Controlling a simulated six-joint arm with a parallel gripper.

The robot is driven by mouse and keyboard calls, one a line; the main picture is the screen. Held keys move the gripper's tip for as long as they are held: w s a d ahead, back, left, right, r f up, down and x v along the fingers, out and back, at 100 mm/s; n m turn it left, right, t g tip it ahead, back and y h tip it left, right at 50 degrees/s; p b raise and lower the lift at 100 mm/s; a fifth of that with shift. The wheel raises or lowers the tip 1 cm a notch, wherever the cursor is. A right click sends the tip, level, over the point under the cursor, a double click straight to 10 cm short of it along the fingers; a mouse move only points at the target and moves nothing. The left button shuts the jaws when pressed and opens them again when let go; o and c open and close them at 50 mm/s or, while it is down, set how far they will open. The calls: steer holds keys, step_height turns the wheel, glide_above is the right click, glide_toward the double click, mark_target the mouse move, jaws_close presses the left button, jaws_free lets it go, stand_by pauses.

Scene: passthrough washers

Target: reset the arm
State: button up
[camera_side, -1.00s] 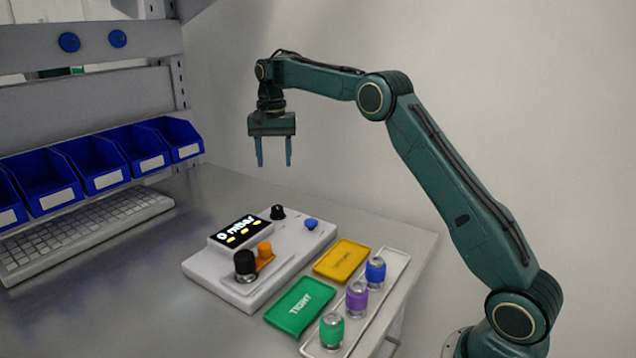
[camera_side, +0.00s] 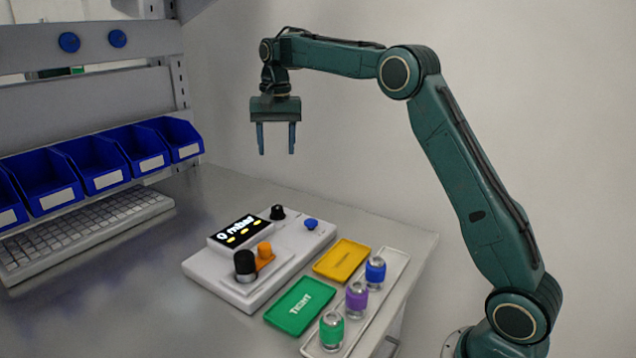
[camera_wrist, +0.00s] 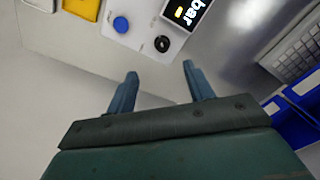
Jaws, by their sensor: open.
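My gripper (camera_side: 276,150) hangs high above the far end of the bench, pointing down. Its two blue fingers are apart with nothing between them. The fingers also show in the wrist view (camera_wrist: 158,82), with empty space between the tips. Below and in front stands the white test device (camera_side: 215,265) with a lit display (camera_side: 239,231), a black port (camera_side: 245,266), an orange part (camera_side: 265,254), a black knob (camera_side: 277,212) and a blue button (camera_side: 311,224).
A green tray (camera_side: 285,318) and a yellow tray (camera_side: 337,268) lie right of the device. A pale tray (camera_side: 397,266) holds green (camera_side: 332,331), purple (camera_side: 357,300) and blue (camera_side: 375,272) banded cylinders. Blue bins (camera_side: 95,168) and a keyboard (camera_side: 90,229) are at left. The air around my gripper is clear.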

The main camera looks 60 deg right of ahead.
steer(key=s+a+r+n+t, duration=0.1)
steer(key=s+a+r+n, duration=0.25)
steer(key=s, duration=0.55)
steer(key=s+a+r+n+t, duration=0.25)
steer(key=s+a, duration=0.25)
steer(key=s, duration=0.5)
steer(key=s+a+f+n, duration=0.1)
steer(key=s+f, duration=0.3)
steer(key=s, duration=0.4)
steer(key=s+a+f+n+t, duration=0.1)
steer(key=s+a+f+n, duration=0.1)
steer(key=s, duration=0.7)
steer(key=shift+s+a+f+n, duration=0.15)
steer(key=shift+a+f+n, duration=0.2)
steer(key=shift+f, duration=0.55)
steer(key=shift+o, duration=0.2)
steer(key=shift+t, duration=0.25)
